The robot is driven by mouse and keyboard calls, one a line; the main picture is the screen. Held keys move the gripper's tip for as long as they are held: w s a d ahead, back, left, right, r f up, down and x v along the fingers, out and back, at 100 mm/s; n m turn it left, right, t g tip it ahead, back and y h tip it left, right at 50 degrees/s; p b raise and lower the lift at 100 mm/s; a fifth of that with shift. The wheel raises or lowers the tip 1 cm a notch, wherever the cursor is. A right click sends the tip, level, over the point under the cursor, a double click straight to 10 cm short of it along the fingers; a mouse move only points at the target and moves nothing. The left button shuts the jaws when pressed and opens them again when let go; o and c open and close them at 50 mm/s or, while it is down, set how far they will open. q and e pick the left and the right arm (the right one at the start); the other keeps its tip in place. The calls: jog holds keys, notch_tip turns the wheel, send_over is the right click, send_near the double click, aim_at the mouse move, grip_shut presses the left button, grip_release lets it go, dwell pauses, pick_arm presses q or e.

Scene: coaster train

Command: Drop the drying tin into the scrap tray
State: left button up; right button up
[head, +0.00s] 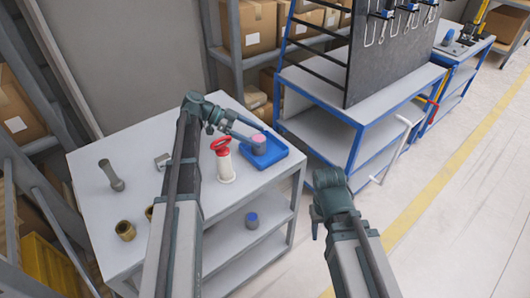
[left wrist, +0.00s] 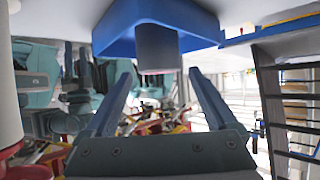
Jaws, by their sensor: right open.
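A small tin (head: 259,140) with a pink top and grey-blue side stands in the blue tray (head: 275,157) at the right end of the grey table. My left gripper (head: 250,138) is beside the tin. In the left wrist view, the tin (left wrist: 157,48) appears against the blue tray (left wrist: 198,22), just beyond and between the spread fingertips (left wrist: 160,75), with gaps on both sides. The left gripper is open and holds nothing. My right gripper (head: 317,228) is open and empty, in front of the table's right side, away from the tray.
A red-and-white object (head: 224,165) stands just left of the tray. A grey flared piece (head: 112,176), a small metal block (head: 162,161) and brass cylinders (head: 126,231) are farther left. A blue cup-like object (head: 251,221) is on the lower shelf. A blue-framed bench (head: 350,112) stands right.

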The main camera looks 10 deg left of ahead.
pick_arm(q)
jog(key=shift+a, duration=0.1)
jog(key=shift+a+r+p, duration=0.25)
jog(key=shift+r+p, duration=0.05)
jog(key=shift+p+v, duration=2.95)
jog(key=shift+v, duration=3.55)
jog(key=shift+f, duration=0.1)
